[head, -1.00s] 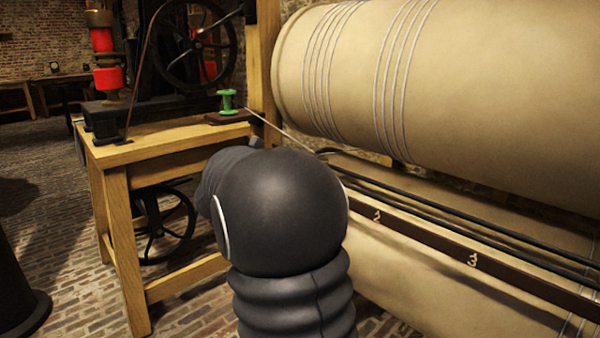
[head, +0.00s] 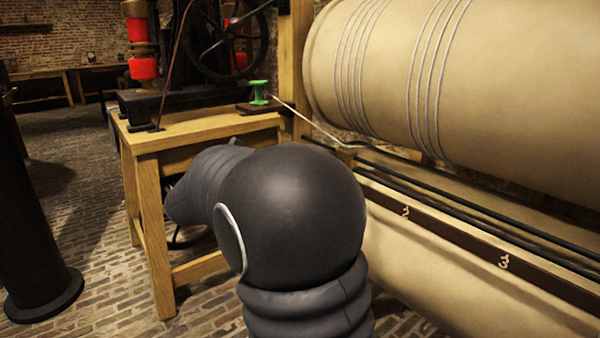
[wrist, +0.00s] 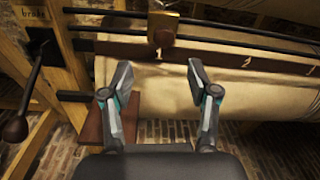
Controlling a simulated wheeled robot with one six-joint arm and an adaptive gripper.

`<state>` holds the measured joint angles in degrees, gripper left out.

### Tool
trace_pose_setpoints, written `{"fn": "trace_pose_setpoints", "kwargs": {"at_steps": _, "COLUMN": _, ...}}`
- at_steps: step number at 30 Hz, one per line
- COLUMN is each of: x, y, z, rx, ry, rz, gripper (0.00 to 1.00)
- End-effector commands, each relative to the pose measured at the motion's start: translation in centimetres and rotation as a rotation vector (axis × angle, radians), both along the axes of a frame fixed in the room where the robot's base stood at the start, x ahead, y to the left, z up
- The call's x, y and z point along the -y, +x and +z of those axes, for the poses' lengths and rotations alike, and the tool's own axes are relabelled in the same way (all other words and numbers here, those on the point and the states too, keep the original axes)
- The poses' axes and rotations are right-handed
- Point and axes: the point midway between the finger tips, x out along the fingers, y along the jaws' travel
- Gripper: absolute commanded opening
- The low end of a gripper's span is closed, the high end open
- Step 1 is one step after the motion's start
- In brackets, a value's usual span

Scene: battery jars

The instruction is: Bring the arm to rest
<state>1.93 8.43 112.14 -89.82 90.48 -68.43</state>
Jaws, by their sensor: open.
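My gripper (wrist: 160,88) shows in the wrist view with its two fingers spread wide apart and nothing between them. Behind the fingers is the pale cloth of the lower roll (wrist: 160,100), below a dark rail with numbers. I cannot tell the gap between the fingertips and the cloth. In the head view my dark arm fills the middle foreground and hides the gripper. It stands in front of the wooden bench and left of the large cloth roll.
The large upper roll (head: 480,90) and the numbered rail (head: 450,235) run along the right. A wooden bench (head: 205,130) holds a green spool (head: 259,92) and a wheel. A dark column (head: 30,220) stands at left. A lever (wrist: 25,100) is left of the gripper. Brick floor between column and bench is clear.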

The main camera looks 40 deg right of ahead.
Motion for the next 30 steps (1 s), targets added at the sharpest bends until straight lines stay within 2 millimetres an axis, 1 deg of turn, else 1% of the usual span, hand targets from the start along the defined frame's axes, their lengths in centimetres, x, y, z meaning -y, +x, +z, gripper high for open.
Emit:
{"fn": "trace_pose_setpoints", "kwargs": {"at_steps": 4, "x": -0.4, "y": 0.0, "z": 0.0, "rx": 0.0, "ry": 0.0, "rz": 0.0, "gripper": 0.6}}
{"fn": "trace_pose_setpoints", "kwargs": {"at_steps": 18, "x": -0.3, "y": 0.0, "z": 0.0, "rx": 0.001, "ry": 0.0, "rz": 0.0, "gripper": 0.6}}
{"fn": "trace_pose_setpoints", "kwargs": {"at_steps": 23, "x": -0.3, "y": 0.2, "z": -0.2, "rx": 0.068, "ry": 0.005, "rz": 0.01, "gripper": 0.6}}
{"fn": "trace_pose_setpoints", "kwargs": {"at_steps": 25, "x": -0.3, "y": 0.5, "z": -1.0, "rx": 0.139, "ry": 0.039, "rz": 0.017, "gripper": 0.6}}
{"fn": "trace_pose_setpoints", "kwargs": {"at_steps": 26, "x": -0.4, "y": 0.5, "z": -1.8, "rx": 0.175, "ry": 0.068, "rz": 0.017, "gripper": 0.6}}
{"fn": "trace_pose_setpoints", "kwargs": {"at_steps": 29, "x": -0.8, "y": -0.1, "z": -5.8, "rx": 0.305, "ry": 0.201, "rz": -0.015, "gripper": 0.6}}
{"fn": "trace_pose_setpoints", "kwargs": {"at_steps": 30, "x": -1.2, "y": -0.7, "z": -7.5, "rx": 0.359, "ry": 0.261, "rz": -0.04, "gripper": 0.6}}
